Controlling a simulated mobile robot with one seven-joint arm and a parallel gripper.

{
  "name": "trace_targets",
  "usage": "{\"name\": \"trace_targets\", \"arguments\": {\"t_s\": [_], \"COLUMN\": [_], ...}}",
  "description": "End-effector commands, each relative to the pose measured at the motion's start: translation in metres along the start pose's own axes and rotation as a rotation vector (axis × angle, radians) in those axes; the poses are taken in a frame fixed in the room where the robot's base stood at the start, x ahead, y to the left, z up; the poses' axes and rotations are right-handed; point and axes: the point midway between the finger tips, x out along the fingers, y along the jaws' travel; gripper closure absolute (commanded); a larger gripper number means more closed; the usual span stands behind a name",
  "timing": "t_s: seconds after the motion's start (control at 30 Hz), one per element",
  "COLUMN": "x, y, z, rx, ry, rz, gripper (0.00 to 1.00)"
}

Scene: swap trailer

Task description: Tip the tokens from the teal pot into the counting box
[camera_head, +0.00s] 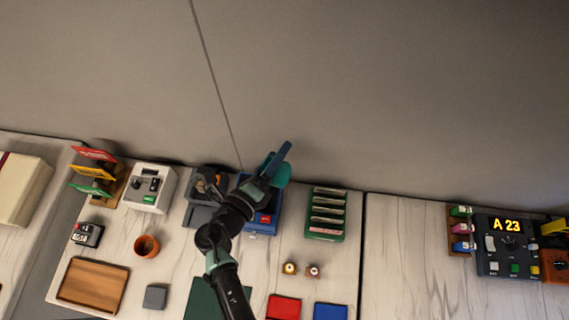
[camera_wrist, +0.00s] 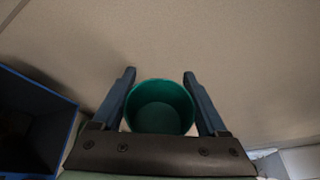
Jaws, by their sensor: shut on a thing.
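My gripper (camera_wrist: 160,92) is shut on the teal pot (camera_wrist: 160,108), with one dark blue finger on each side of it. In the wrist view a round green end of the pot faces the camera, and no tokens show there. In the head view the teal pot (camera_head: 281,173) is held up near the back wall, partly hidden by a finger, and looks tilted. A blue box (camera_head: 262,228), apparently the counting box, sits on the counter below it, partly hidden by my arm. Its blue rim (camera_wrist: 72,128) and dark inside show at the left of the wrist view.
A green slotted rack (camera_head: 325,214) stands right of the blue box, and a grey device (camera_head: 200,213) stands left of it. A white machine (camera_head: 150,188) and an orange-brown pot (camera_head: 147,246) are farther left.

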Motion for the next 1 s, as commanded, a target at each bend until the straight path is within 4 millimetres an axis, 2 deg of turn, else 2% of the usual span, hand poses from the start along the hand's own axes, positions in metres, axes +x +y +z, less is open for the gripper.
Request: {"name": "trace_targets", "arguments": {"t_s": [0.1,0.27,0.7,0.83,1.0], "x": [0.000,0.001,0.006,0.007,0.008], "y": [0.001,-0.003,-0.027,-0.027,-0.026], "z": [0.006,0.004,-0.004,-0.008,-0.010], "rx": [0.051,0.170,0.802,0.921,0.990], "ry": [0.012,0.023,0.058,0.064,0.066], "rz": [0.022,0.072,0.329,0.377,0.406], "gripper": [0.78,0.78,0.78,0.78,0.78]}}
